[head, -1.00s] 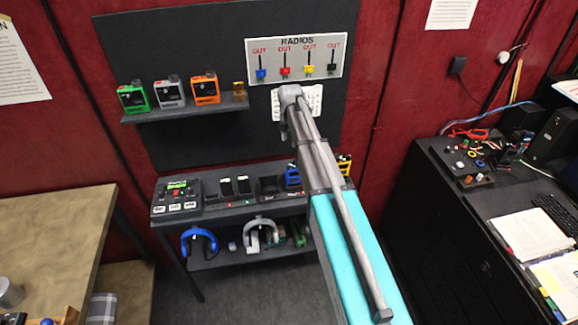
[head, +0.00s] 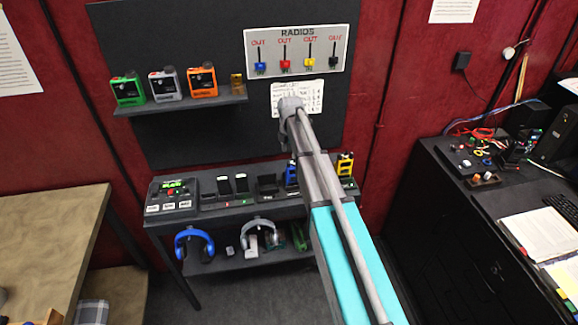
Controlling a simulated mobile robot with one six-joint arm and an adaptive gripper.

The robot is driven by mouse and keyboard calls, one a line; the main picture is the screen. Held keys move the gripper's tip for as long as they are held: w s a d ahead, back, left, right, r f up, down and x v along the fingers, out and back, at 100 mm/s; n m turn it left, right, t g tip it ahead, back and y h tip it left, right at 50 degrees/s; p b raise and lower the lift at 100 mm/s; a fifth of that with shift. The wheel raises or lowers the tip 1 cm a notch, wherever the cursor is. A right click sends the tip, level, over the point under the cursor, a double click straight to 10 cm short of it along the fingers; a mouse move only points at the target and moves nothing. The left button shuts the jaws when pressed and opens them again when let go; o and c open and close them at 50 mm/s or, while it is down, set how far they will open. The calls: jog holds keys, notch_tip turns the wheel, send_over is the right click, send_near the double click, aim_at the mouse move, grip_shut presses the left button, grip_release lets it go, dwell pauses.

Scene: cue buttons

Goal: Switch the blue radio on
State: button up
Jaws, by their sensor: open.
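The blue radio (head: 291,174) stands on the dark shelf table below the board, partly hidden behind my arm. Only its left part shows, so its switch or knob cannot be made out. My arm reaches from the lower right up toward the board, and its far end (head: 291,106) is in front of the paper sheet. My gripper's fingers are hidden behind the arm. A yellow radio (head: 345,164) stands just right of the arm on the same table.
A charger panel (head: 173,194) and several cradles line the table (head: 240,212). Headphones (head: 194,243) hang below. A dark desk (head: 420,220) is at right, a wooden table (head: 50,225) at left.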

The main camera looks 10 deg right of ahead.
aim_at(289, 162)
jog(key=shift+f+b, duration=2.3)
jog(key=shift+f, duration=0.35)
jog(key=shift+a, duration=0.1)
grip_shut()
